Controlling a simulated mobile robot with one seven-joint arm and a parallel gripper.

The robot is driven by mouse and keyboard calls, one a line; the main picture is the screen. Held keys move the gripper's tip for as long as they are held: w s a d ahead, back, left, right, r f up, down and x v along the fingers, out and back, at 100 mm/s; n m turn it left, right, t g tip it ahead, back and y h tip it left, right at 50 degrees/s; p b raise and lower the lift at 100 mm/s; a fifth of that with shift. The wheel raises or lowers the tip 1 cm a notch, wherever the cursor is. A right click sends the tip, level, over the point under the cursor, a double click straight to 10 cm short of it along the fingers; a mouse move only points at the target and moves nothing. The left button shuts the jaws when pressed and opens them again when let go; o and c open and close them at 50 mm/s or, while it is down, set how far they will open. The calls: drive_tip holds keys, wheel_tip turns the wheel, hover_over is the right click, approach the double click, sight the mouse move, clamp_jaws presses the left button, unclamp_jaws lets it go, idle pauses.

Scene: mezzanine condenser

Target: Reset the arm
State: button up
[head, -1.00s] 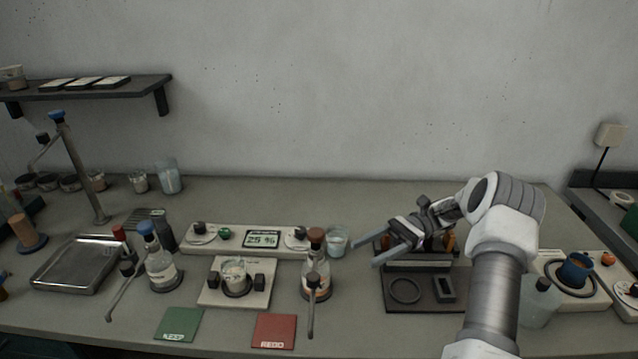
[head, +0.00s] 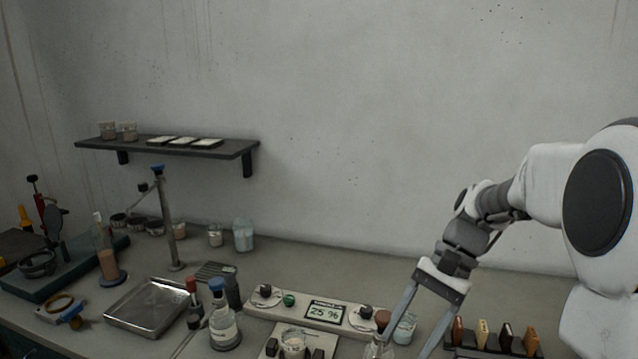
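My gripper (head: 418,322) is at the right of the head view, raised over the bench with its fingers pointing down. The two long fingers are spread apart, and nothing shows between them except the bench and glassware behind. In the picture the left finger overlaps the brown-stoppered bottle (head: 382,320); I cannot tell whether it touches. My arm reaches in from the right edge, bent at the elbow.
The bench holds a panel reading 25 % (head: 325,312), a blue-stoppered bottle (head: 224,325), a metal tray (head: 150,304) and a tall stand (head: 170,230). A rack of coloured blocks (head: 482,335) stands below my arm. A wall shelf (head: 190,148) is at left. The back right bench is clear.

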drive_tip(key=s+r+n+t+h, duration=0.2)
drive_tip(key=s+n+t+h, duration=0.1)
drive_tip(key=s, duration=0.3)
drive_tip(key=s+r+n+t+h, duration=0.2)
drive_tip(key=s+r+n+t, duration=0.1)
drive_tip(key=s+n+t, duration=0.2)
drive_tip(key=shift+s+a+t+h, duration=0.15)
drive_tip(key=shift+s+t+h, duration=0.35)
drive_tip(key=shift+s, duration=0.4)
